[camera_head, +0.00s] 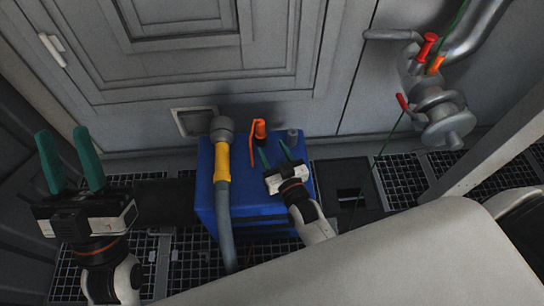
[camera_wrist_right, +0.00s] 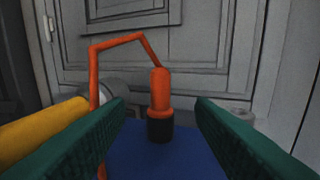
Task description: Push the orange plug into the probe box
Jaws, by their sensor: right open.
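The orange plug (camera_head: 260,129) stands upright at the top of the blue probe box (camera_head: 243,200), toward its back. In the right wrist view the plug (camera_wrist_right: 160,88) rises from a black collar, with a bent orange cord or rod (camera_wrist_right: 94,85) running from its top to the left. How deep the plug sits is hidden by the collar. My right gripper (camera_head: 273,148) is over the box, open, its green fingers pointing at the plug. In the right wrist view the plug is between the fingers and touches neither. My left gripper (camera_head: 65,135) is open and empty, left of the box.
A grey hose with a yellow sleeve (camera_head: 222,163) runs along the box's left side. A small grey cap (camera_head: 292,135) is at its back right. A pipe valve with red and orange handles (camera_head: 430,95) is on the right wall. The floor is black grating.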

